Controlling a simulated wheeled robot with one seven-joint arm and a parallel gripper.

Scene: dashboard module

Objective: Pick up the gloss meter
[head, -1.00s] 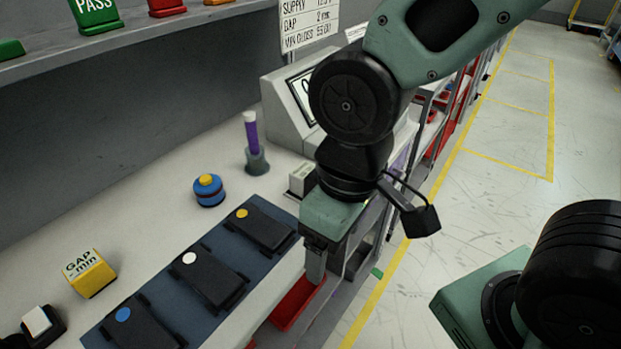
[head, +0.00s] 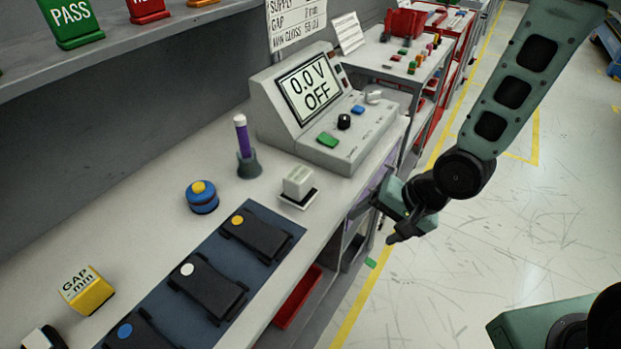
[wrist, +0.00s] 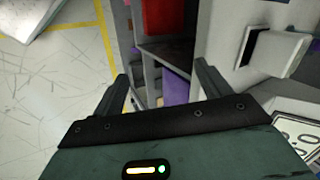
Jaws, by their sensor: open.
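A small pale block on a dark-edged base (head: 298,183) stands on the bench in front of the power supply. It is probably the gloss meter, but its label is too small to read. What looks like the same block shows at the upper right of the wrist view (wrist: 275,52). My gripper (head: 376,204) is right of the block in the head view, beyond the bench's front edge and apart from it. In the wrist view my gripper (wrist: 161,76) is open, with nothing between its fingers.
The power supply (head: 340,145) reads 0.0 V OFF, behind the block. A purple stick in a grey holder (head: 243,145), a blue button with yellow top (head: 202,198) and a yellow GAP block (head: 86,290) stand left. A blue mat (head: 287,226) holds black parts.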

